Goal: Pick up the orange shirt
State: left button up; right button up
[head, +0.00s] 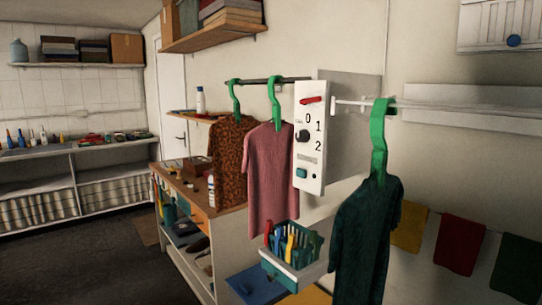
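An orange-brown shirt with a dark mottled pattern (231,165) hangs on a green hanger (235,92) from a dark rail (258,80), left of the other shirts. It is the only shirt with orange in it. A pink shirt (271,185) hangs on a green hanger to its right and overlaps its right edge. A dark green shirt (366,240) hangs on a green hanger from a separate white rod, closer to me. Neither of my grippers shows in the head view.
A white control box (309,150) stands right of the pink shirt. A basket of pegs (291,252) sits below it. A wooden-topped bench (223,213) stands under the patterned shirt. Coloured cloths (460,244) hang at right. Dark floor (75,265) is open at lower left.

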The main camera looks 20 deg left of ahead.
aim_at(226, 137)
jog(key=i+j+z, duration=0.1)
jog(key=j, duration=0.25)
jog(key=i+j+z, duration=0.15)
jog(key=j, duration=0.2)
jog(key=i+j+z, duration=0.1)
jog(key=j, duration=0.25)
jog(key=i+j+z, duration=0.15)
jog(key=j, duration=0.2)
jog(key=i+j+z, duration=0.1)
jog(key=j, duration=0.3)
jog(key=i+j, duration=0.15)
jog(key=j, duration=0.35)
jog(key=i+j, duration=0.1)
jog(key=j, duration=0.4)
jog(key=i+j, duration=0.15)
jog(key=j, duration=0.35)
jog(key=i+j+z, duration=0.1)
jog(key=j, duration=0.4)
jog(key=i+j, duration=0.15)
jog(key=j, duration=0.35)
jog(key=i+j, duration=0.1)
jog(key=j, duration=0.4)
jog(key=i+j, duration=0.1)
jog(key=j, duration=0.45)
jog(key=l+z, duration=0.05)
